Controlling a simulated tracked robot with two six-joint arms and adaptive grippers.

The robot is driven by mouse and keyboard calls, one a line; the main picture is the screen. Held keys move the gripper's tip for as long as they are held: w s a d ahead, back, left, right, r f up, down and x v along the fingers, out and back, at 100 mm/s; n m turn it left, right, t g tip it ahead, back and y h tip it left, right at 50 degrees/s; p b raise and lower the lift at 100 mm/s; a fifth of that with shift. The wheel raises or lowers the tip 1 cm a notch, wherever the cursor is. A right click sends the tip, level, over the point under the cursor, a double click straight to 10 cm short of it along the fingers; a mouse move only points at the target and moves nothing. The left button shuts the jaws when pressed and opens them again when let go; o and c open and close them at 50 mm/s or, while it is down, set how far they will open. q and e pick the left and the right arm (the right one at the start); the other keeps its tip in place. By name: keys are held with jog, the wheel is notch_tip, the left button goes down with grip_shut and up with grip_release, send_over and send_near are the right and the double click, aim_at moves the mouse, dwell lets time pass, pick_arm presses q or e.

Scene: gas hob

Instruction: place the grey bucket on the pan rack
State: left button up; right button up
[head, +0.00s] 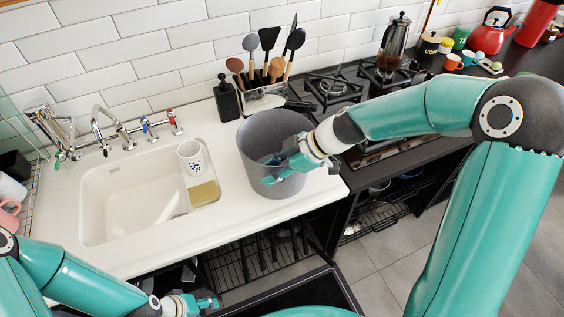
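The grey bucket (258,185) stands upright on the white counter, right of the sink and near the front edge. My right gripper (273,169) is at its near right rim. One teal finger shows inside the bucket and the other in front of its outer wall; I cannot tell whether they press on the wall. A dark wire rack (232,268) shows under the counter, and another wire rack (378,218) with pans shows under the hob; I cannot tell which is the pan rack. My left gripper (207,302) is low at the bottom edge, its finger opening unclear.
The sink (110,205) with a white cup (190,156) lies left of the bucket. A black soap bottle (227,98) and a utensil holder (262,100) stand close behind it. The gas hob (335,88) is to the right. A dark open-topped box (315,290) is below the counter.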

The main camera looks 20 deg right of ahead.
grip_shut()
jog(key=shift+r, duration=0.1)
dwell(0.4)
